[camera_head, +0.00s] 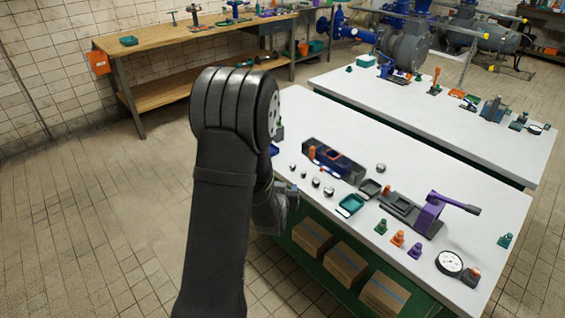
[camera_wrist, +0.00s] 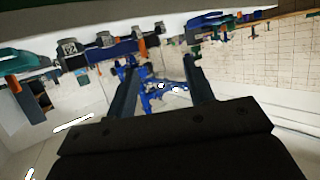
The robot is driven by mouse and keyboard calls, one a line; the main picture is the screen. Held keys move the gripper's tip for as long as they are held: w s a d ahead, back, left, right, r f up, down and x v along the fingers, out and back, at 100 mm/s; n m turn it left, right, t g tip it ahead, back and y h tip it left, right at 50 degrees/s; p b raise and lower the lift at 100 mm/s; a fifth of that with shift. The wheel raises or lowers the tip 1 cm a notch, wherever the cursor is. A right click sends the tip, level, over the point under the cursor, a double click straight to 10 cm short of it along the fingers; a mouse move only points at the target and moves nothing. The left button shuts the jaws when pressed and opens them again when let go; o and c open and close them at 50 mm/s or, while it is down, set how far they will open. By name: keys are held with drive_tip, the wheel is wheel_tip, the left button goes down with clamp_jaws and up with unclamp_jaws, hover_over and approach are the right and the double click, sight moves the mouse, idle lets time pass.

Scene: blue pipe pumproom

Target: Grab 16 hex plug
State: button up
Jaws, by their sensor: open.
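Several small round dark-and-silver plugs stand in a slanting row near the left edge of the white table; one plug (camera_head: 316,183) is mid-row. Another similar piece (camera_head: 381,167) stands apart, farther back. I cannot read any size in the head view, so I cannot tell which is the 16 hex plug. My gripper (camera_head: 287,196) is at the table's left edge, beside the row and partly hidden by my arm. In the wrist view my gripper (camera_wrist: 161,75) has its two fingers apart, with nothing held between them. A grey block (camera_wrist: 69,47) there bears a blurred marking.
A dark tray with orange parts (camera_head: 334,160), a teal tray (camera_head: 351,205) and a purple-handled press (camera_head: 430,215) stand near the plugs. Small coloured cones (camera_head: 398,238) and a gauge (camera_head: 449,262) are at the front right. A second white table (camera_head: 470,130) is behind.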

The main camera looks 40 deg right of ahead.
drive_tip(key=w+d+r+g+y, duration=0.2)
drive_tip(key=w+d+g+y, duration=0.15)
drive_tip(key=w+d, duration=0.3)
drive_tip(key=m+g+y, duration=0.1)
drive_tip(key=g+y, duration=0.2)
drive_tip(key=y, duration=0.1)
approach(293, 166)
drive_tip(key=x, duration=0.3)
drive_tip(key=shift+s+d+f, duration=0.1)
drive_tip(key=shift+s+f, duration=0.2)
drive_tip(key=shift+f, duration=0.15)
drive_tip(key=shift+t+h, duration=0.25)
drive_tip(key=shift+w+x, duration=0.15)
drive_tip(key=shift+x, duration=1.15)
drive_tip(key=shift+w+x, duration=0.2)
drive_tip(key=shift+x, duration=1.1)
clamp_jaws()
